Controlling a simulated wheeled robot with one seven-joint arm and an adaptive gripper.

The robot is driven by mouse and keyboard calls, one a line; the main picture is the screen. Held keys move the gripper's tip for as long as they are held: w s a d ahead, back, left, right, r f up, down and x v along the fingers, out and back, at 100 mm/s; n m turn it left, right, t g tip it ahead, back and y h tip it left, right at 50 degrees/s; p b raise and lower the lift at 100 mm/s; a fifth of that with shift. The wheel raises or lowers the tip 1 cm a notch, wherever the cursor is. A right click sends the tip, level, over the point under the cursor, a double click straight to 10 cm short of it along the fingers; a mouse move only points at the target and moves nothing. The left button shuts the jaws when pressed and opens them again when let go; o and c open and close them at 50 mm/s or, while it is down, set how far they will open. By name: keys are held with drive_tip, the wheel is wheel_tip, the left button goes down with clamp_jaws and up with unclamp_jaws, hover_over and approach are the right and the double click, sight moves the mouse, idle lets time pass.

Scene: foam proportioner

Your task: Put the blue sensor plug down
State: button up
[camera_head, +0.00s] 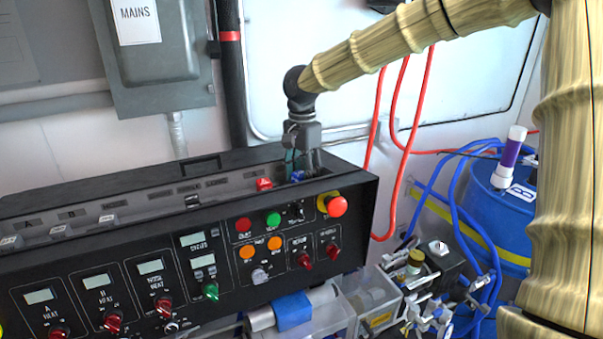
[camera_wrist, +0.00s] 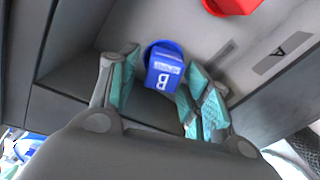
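The blue sensor plug (camera_wrist: 164,70), marked B, is in the tray on top of the black console. It lies between the fingertips of my gripper (camera_wrist: 160,75) in the wrist view. The teal finger pads stand apart on either side of it, with a small gap on the left; the right pad looks very close to it, and I cannot tell whether they touch. In the head view my gripper (camera_head: 303,168) points down into the right end of the tray, and a little of the blue plug (camera_head: 297,176) shows between the fingers.
A red plug (camera_wrist: 232,5) sits close by in the tray, also seen in the head view (camera_head: 264,184). The tray's black walls (camera_wrist: 65,40) are near my fingers. A red emergency button (camera_head: 337,206) stands on the console front. A blue drum (camera_head: 500,205) is to the right.

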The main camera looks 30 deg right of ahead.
sight(301, 172)
wheel_tip(301, 172, up, 12)
drive_tip(key=b, duration=0.3)
idle(0.6)
drive_tip(key=shift+a, duration=0.15)
